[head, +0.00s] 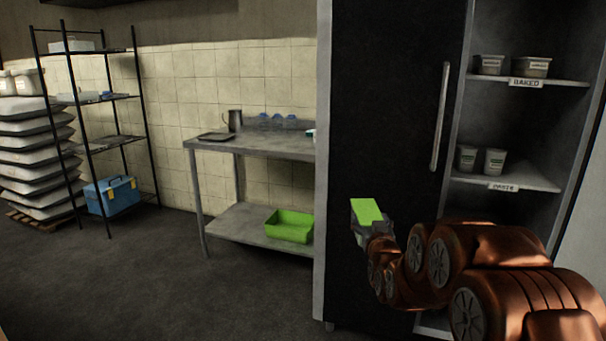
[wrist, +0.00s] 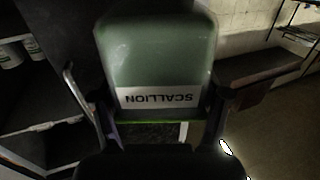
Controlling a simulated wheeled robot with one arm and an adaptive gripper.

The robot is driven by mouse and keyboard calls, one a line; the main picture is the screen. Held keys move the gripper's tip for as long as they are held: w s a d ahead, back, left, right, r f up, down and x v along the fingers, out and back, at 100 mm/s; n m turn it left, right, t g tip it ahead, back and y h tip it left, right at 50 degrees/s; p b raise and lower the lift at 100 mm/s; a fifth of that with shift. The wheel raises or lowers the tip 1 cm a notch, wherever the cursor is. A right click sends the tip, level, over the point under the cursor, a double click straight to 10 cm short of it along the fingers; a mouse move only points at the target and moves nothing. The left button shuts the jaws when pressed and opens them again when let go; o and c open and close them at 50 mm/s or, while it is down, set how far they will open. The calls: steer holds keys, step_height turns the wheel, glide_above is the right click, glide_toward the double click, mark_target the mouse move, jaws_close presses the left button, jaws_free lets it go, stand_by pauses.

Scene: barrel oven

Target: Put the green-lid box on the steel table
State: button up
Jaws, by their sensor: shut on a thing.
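My gripper (head: 362,234) is shut on the green-lid box (head: 368,211) and holds it in the air in front of the dark cabinet door. In the wrist view the box (wrist: 157,50) fills the upper middle, between the fingers, with a white label reading SCALLION upside down. The steel table (head: 270,144) stands to the left of the gripper against the tiled wall, well behind it. A jug (head: 235,120), a dark flat tray (head: 215,136) and several blue-tinted cups (head: 277,121) are on its top.
A green bin (head: 290,226) sits on the table's lower shelf. The dark cabinet (head: 385,120) hides the table's right end. Its open shelves hold labelled tubs (head: 494,162). A wire rack (head: 105,130), blue toolbox (head: 113,195) and stacked sacks (head: 35,150) stand left. Floor before the table is clear.

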step_height(320, 180, up, 20)
steer(key=p, duration=1.8)
steer(key=shift+f, duration=0.1)
